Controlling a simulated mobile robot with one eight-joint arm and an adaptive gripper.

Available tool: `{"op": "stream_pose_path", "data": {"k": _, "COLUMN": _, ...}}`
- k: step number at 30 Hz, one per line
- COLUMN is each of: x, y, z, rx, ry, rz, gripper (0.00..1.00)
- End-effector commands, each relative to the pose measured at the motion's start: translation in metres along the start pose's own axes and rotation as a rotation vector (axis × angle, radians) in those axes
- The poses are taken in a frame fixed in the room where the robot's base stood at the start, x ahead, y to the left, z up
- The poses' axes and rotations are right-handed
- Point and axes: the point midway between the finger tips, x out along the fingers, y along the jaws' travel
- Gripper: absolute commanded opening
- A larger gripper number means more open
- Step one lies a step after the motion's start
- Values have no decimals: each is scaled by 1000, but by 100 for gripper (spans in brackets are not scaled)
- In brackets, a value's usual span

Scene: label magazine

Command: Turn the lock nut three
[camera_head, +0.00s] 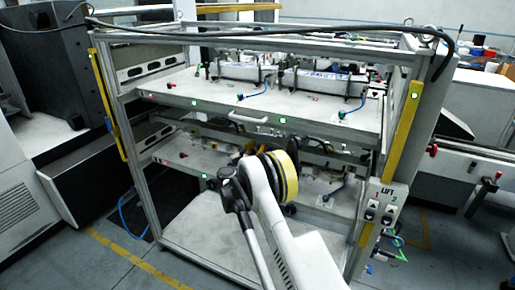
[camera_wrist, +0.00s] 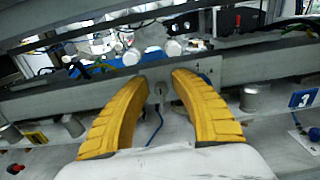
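My gripper (camera_wrist: 159,78) is open in the wrist view, its two yellow fingers apart with nothing held between them. A small metal knob-like fitting (camera_wrist: 160,90) shows on the grey rail between the fingertips; I cannot tell whether it is a lock nut or how far it is from the fingers. A blue plate with a white 3 (camera_wrist: 304,98) is at the right. A grey cylinder (camera_wrist: 256,97) stands left of that plate, to the right of the gripper. In the head view my arm reaches toward the rack's lower shelf, and my fingertips are mostly hidden.
The rack's upper shelf (camera_head: 178,88) overhangs the lower shelf (camera_head: 183,157). A rail (camera_wrist: 60,97) crosses the wrist view. A blue hose (camera_wrist: 155,130) lies below the fingertips. Another grey cylinder (camera_wrist: 72,125) is at left. A lift control box (camera_head: 383,209) is on the right post.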

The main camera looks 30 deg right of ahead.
Motion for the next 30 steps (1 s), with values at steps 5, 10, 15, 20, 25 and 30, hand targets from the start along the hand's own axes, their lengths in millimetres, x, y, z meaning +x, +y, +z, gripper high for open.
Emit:
{"op": "stream_pose_path", "data": {"k": 5, "x": 0, "y": 0, "z": 0, "rx": 0, "ry": 0, "rz": 0, "gripper": 0}}
{"op": "stream_pose_path", "data": {"k": 10, "x": 0, "y": 0, "z": 0, "rx": 0, "ry": 0, "rz": 0, "gripper": 0}}
{"op": "stream_pose_path", "data": {"k": 15, "x": 0, "y": 0, "z": 0, "rx": 5, "ry": 0, "rz": 0, "gripper": 0}}
{"op": "stream_pose_path", "data": {"k": 20, "x": 0, "y": -1, "z": -1, "rx": 39, "ry": 0, "rz": 0, "gripper": 0}}
{"op": "stream_pose_path", "data": {"k": 25, "x": 0, "y": -2, "z": -1, "rx": 124, "ry": 0, "rz": 0, "gripper": 0}}
{"op": "stream_pose_path", "data": {"k": 30, "x": 0, "y": -3, "z": -2, "rx": 260, "ry": 0, "rz": 0, "gripper": 0}}
